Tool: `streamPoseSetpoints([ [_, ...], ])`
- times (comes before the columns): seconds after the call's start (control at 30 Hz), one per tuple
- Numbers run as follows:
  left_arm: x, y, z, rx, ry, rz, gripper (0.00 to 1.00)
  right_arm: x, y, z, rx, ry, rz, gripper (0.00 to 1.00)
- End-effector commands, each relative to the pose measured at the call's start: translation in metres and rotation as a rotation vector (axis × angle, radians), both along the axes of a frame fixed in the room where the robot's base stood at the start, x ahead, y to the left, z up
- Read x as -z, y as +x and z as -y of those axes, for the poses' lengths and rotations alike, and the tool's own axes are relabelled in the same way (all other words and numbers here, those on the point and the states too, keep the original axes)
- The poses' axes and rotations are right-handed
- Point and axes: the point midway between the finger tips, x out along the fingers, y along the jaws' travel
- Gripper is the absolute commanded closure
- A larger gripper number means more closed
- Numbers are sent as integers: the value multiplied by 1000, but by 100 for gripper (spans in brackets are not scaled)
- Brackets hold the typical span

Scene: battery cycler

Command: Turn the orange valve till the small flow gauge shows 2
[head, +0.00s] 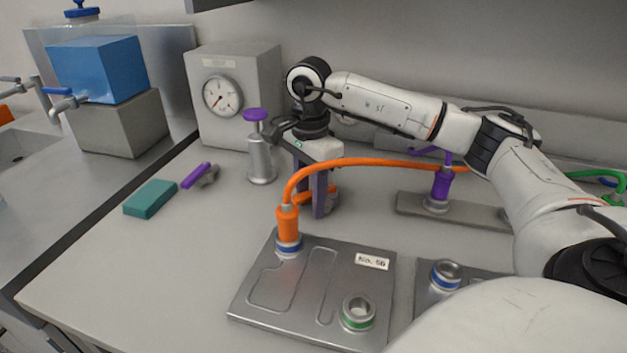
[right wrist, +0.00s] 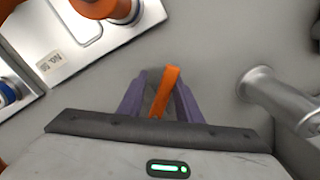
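The orange valve handle (head: 328,194) shows low behind my right gripper (head: 312,192), just above the bench. In the right wrist view the orange handle (right wrist: 166,90) stands between the two purple fingers (right wrist: 160,95), close to the right one. A grey gap shows between the handle and the left finger, so the gripper looks open around it. I cannot tell whether this is the small flow gauge. My left gripper is out of view.
An orange hose (head: 375,162) arches in front of my right gripper from a metal plate (head: 262,318). A metal bottle with a purple knob (head: 260,160) stands just left of the gripper. A teal block (head: 150,199) lies farther left. The front left bench is clear.

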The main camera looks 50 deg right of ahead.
Motion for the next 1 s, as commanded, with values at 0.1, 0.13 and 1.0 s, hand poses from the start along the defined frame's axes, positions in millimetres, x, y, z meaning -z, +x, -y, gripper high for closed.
streamPoseSetpoints([
  [0.1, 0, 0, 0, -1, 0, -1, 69, 0, 0, 0, -4, 1, -1, 69],
  [0.13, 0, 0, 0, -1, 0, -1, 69, 0, 0, 0, -4, 1, -1, 69],
  [1.0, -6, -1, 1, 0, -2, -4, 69, -7, -1, 0, -22, 0, 1, 79],
])
